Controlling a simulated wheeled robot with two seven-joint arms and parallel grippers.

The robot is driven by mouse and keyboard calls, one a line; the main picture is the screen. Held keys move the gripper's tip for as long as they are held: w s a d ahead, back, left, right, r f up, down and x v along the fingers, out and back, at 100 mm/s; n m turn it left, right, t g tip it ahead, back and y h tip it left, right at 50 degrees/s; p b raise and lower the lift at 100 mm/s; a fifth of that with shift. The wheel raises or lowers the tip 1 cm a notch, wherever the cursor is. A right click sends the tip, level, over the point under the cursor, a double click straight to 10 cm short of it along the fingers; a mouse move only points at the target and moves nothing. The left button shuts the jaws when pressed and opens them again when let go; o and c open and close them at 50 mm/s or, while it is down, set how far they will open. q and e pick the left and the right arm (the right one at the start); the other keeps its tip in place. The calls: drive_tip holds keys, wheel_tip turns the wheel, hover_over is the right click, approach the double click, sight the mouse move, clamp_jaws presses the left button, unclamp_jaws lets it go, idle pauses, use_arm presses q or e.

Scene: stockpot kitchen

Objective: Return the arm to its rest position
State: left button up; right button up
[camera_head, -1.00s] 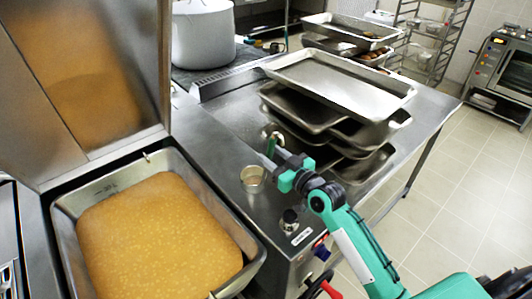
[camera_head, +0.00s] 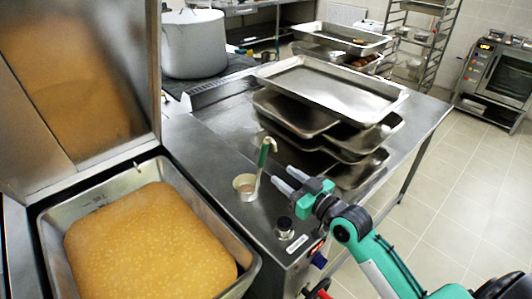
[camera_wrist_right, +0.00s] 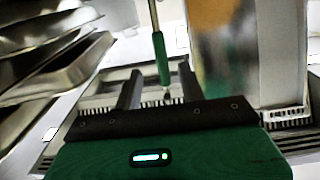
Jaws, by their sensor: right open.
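My right gripper (camera_head: 283,181) is open and empty over the steel counter, its fingers pointing left toward a ladle. The ladle (camera_head: 263,158) has a green handle with a hooked end and stands upright in or behind a small metal cup (camera_head: 245,186); I cannot tell whether the cup is its bowl. In the wrist view the green handle (camera_wrist_right: 161,58) shows ahead, between the two fingers (camera_wrist_right: 158,85) and apart from them. My right arm comes in from the lower right. My left gripper is not in view.
A stack of steel trays (camera_head: 330,95) stands on the counter (camera_head: 208,143) just behind the gripper. A filled pan (camera_head: 250,270) under a raised lid is at left. A white stockpot (camera_head: 193,45) stands at the back. Open tiled floor (camera_head: 470,200) lies at right.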

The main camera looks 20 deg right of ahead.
drive_tip(key=s+a+f+g+h, duration=0.1)
drive_tip(key=s+f+g, duration=0.1)
drive_tip(key=s+f, duration=0.1)
drive_tip(key=s+a+f+g, duration=0.2)
drive_tip(key=s+f, duration=0.2)
drive_tip(key=f, duration=0.2)
drive_tip(key=s+a+f+g+h, duration=0.1)
drive_tip(key=s+f+g, duration=0.2)
drive_tip(key=s+f, duration=0.1)
drive_tip(key=shift+s+a+f+h, duration=0.1)
drive_tip(key=shift+a+f+h, duration=0.05)
drive_tip(key=shift+f+h, duration=0.2)
drive_tip(key=s+f+m+g+h, duration=0.1)
drive_tip(key=s+f+g+h, duration=0.15)
drive_tip(key=s, duration=0.45)
drive_tip(key=s+f+m+g+h, duration=0.1)
drive_tip(key=s+f+g, duration=0.3)
drive_tip(key=s, duration=0.4)
wheel_tip(320, 180, down, 30)
drive_tip(key=g, duration=0.1)
drive_tip(key=s+d+f, duration=0.2)
drive_tip(key=s+f, duration=0.8)
drive_tip(key=s+d+f+g, duration=0.1)
drive_tip(key=s+d+f, duration=0.1)
drive_tip(key=s+f, duration=0.8)
drive_tip(key=shift+d+f, duration=0.15)
drive_tip(key=shift+f, duration=0.05)
